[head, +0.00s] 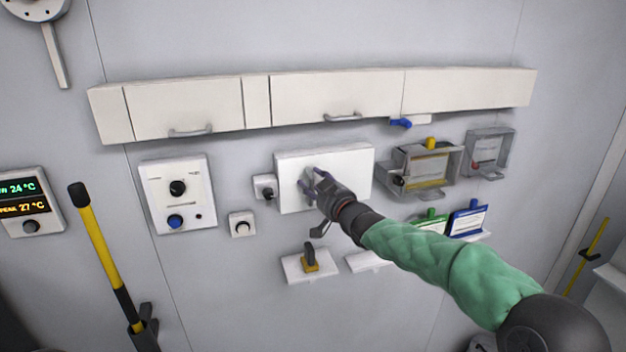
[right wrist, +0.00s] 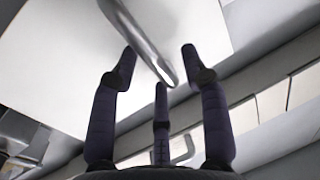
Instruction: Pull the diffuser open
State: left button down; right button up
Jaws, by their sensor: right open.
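A white rectangular panel (head: 350,165) is on the wall in the middle of the head view; no label names it as the diffuser. A grey bar handle on it (right wrist: 140,36) shows in the right wrist view. My right gripper (head: 313,181) is in front of the left half of the panel. In the right wrist view its three dark fingers (right wrist: 158,55) are spread, with the handle's end between the tips. I cannot tell whether they touch it. The gripper hides part of the panel in the head view. My left gripper is not in view.
A long white cabinet row (head: 335,97) with handles juts out above. A small white switch box (head: 264,185) sits left of the panel, and a clear guarded box (head: 425,168) right of it. A black-and-yellow pole (head: 100,245) stands at left.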

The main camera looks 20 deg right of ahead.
jog(key=shift+w+a, duration=0.1)
jog(key=shift+w, duration=0.35)
jog(key=c, duration=0.9)
jog(key=shift+s+f, duration=0.1)
jog(key=shift+s, duration=0.05)
grip_shut()
